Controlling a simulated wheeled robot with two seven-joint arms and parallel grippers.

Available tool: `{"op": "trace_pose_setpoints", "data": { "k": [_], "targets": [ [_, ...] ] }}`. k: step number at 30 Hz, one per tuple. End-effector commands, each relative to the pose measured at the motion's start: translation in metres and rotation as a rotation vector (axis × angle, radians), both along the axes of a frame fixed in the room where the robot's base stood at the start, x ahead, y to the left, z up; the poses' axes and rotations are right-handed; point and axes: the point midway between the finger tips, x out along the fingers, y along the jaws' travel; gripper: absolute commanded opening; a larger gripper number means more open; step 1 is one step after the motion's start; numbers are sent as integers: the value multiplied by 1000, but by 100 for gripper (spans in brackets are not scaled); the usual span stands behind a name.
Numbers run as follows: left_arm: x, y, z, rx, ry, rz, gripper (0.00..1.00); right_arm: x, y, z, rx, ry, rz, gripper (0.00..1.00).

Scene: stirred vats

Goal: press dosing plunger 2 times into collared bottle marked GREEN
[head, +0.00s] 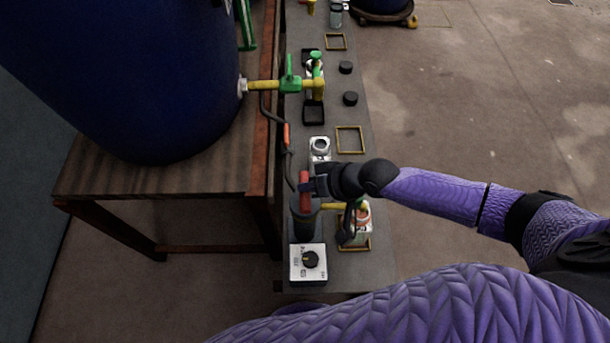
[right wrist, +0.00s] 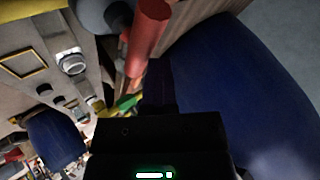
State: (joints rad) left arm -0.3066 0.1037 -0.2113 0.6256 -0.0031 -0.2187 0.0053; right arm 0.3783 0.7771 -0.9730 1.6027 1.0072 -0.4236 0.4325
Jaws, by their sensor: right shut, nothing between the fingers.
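The dosing plunger (head: 304,186) is a red upright cylinder on a dark round pump body (head: 304,222) near the front of the bench. A yellow spout (head: 332,206) runs right from it to a bottle (head: 361,219) with an orange-and-white part, standing in a yellow square frame. My arm partly covers this bottle and I cannot read its marking. My right gripper (head: 312,187) is shut and empty, right beside the plunger's upper part; whether it touches is unclear. The red plunger (right wrist: 150,30) also shows in the right wrist view, above the dark gripper body. My left gripper is out of view.
A white box with a black knob (head: 310,260) stands in front of the pump. Behind are a white ring fixture (head: 319,145), an empty yellow frame (head: 350,139), and a yellow pipe with green valve (head: 290,83) from a blue vat (head: 130,80).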

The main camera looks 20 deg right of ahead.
Motion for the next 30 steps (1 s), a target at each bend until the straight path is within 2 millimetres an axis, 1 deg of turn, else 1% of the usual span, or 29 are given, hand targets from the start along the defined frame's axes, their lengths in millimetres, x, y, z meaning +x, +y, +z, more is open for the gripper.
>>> {"op": "trace_pose_setpoints", "data": {
  "k": [2,5,17,26,28,30],
  "targets": [
    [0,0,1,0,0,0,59,-1,0,0,-2,4,0,0],
    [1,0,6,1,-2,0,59,-1,0,5,-2,3,1,0],
    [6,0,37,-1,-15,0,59,-1,-1,40,-2,3,0,0],
    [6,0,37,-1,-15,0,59,0,0,40,-1,2,0,0],
    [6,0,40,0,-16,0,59,0,0,43,-1,1,0,0],
    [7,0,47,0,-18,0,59,0,0,51,0,0,0,0]
  ]
}}
